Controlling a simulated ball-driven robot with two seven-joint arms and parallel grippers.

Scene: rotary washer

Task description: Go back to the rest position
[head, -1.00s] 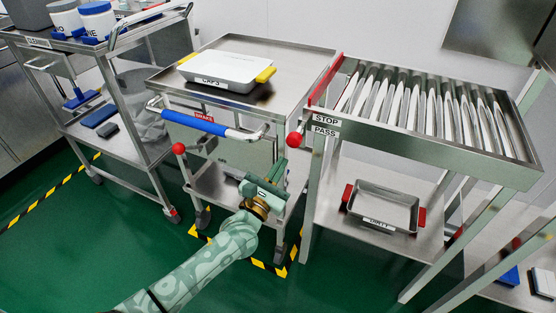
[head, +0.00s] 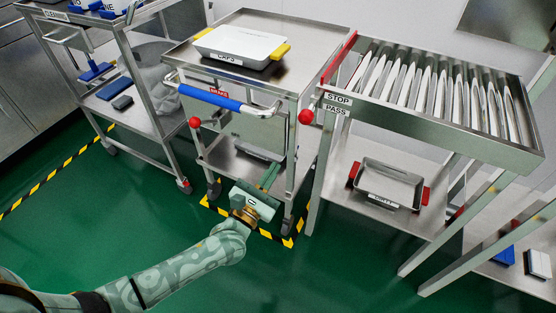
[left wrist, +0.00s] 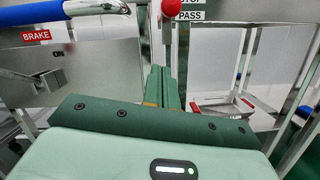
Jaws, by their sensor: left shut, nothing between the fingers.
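My left gripper (head: 268,178) is in front of the middle cart, low beside its lower shelf. Its fingers are closed together and hold nothing. In the left wrist view the shut fingers (left wrist: 165,87) point toward the cart front and the red ball knob (left wrist: 171,8). The middle cart has a blue-sleeved handle (head: 210,97), a BRAKE label (head: 219,94) and a white CAPS tray (head: 240,46) with yellow grips on its top. The gripper appears apart from the handle, which is higher up. My right gripper is not in view.
The roller conveyor (head: 430,95) with its STOP and PASS labels stands right of the cart. A grey tray with red grips (head: 389,186) lies on its lower shelf. Another cart (head: 128,60) stands left. Green floor (head: 110,235) in front is open.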

